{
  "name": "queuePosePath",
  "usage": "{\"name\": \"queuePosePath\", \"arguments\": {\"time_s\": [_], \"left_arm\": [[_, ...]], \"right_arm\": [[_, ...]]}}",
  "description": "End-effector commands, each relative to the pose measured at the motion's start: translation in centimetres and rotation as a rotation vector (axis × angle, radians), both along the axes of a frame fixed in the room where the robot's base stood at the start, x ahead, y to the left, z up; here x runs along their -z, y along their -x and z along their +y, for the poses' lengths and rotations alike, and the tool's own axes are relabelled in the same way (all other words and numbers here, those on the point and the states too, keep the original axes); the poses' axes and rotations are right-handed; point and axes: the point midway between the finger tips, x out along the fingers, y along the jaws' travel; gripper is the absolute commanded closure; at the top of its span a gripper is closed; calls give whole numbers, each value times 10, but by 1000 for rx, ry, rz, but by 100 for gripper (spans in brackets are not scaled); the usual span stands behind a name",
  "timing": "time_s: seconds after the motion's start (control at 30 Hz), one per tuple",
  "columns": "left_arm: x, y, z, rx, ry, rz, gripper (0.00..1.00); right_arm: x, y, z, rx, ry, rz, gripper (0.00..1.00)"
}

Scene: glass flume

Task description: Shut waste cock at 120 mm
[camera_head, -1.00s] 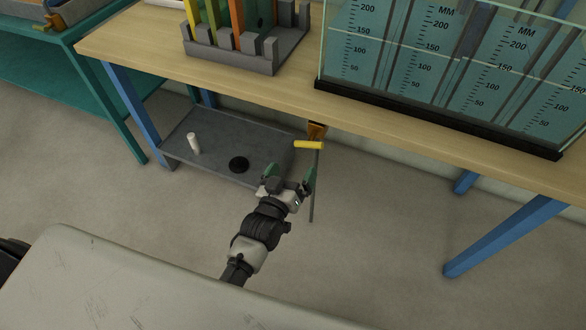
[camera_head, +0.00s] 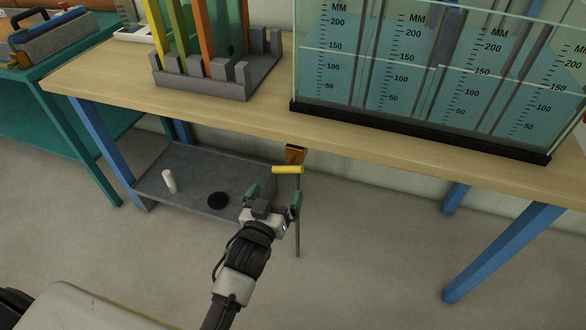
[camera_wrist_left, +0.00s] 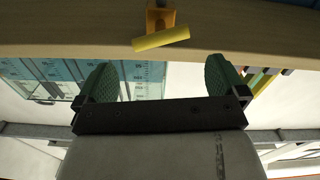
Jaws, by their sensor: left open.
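The waste cock has a yellow handle (camera_head: 287,169) lying roughly crosswise and a brass body (camera_head: 295,153) under the bench's front edge. A thin rod or pipe (camera_head: 298,235) hangs below it. The glass flume (camera_head: 420,128) on the bench holds teal water; a pale level line runs a little below the 150 marks. My left gripper (camera_head: 275,197) is open and empty, just below and apart from the handle. In the left wrist view the handle (camera_wrist_left: 160,38) lies beyond the open fingers (camera_wrist_left: 160,82), slightly tilted. My right gripper is not in view.
The wooden bench top (camera_head: 230,118) overhangs the cock. A grey lower shelf (camera_head: 195,190) carries a white cylinder (camera_head: 169,181) and a black disc (camera_head: 217,200). A grey rack (camera_head: 205,88) holds coloured strips. Blue bench legs (camera_head: 510,250) stand right; the floor between is clear.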

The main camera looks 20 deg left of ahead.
Motion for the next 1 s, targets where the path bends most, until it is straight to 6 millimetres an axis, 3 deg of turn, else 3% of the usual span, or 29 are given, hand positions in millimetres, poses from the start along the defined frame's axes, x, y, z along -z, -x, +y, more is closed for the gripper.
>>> {"name": "queuePosePath", "arguments": {"time_s": [0.3, 0.5, 0.93, 1.0], "left_arm": [[0, -60, -2, 1, -2, -3, 0], [0, -88, -3, 1, -1, -3, 0], [-1, -99, -3, 1, 0, 0, 0], [-1, -99, -3, 1, 0, -1, 9]], "right_arm": [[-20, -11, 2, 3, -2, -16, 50], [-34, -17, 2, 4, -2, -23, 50], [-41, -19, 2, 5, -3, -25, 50], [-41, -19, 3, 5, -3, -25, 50]]}}
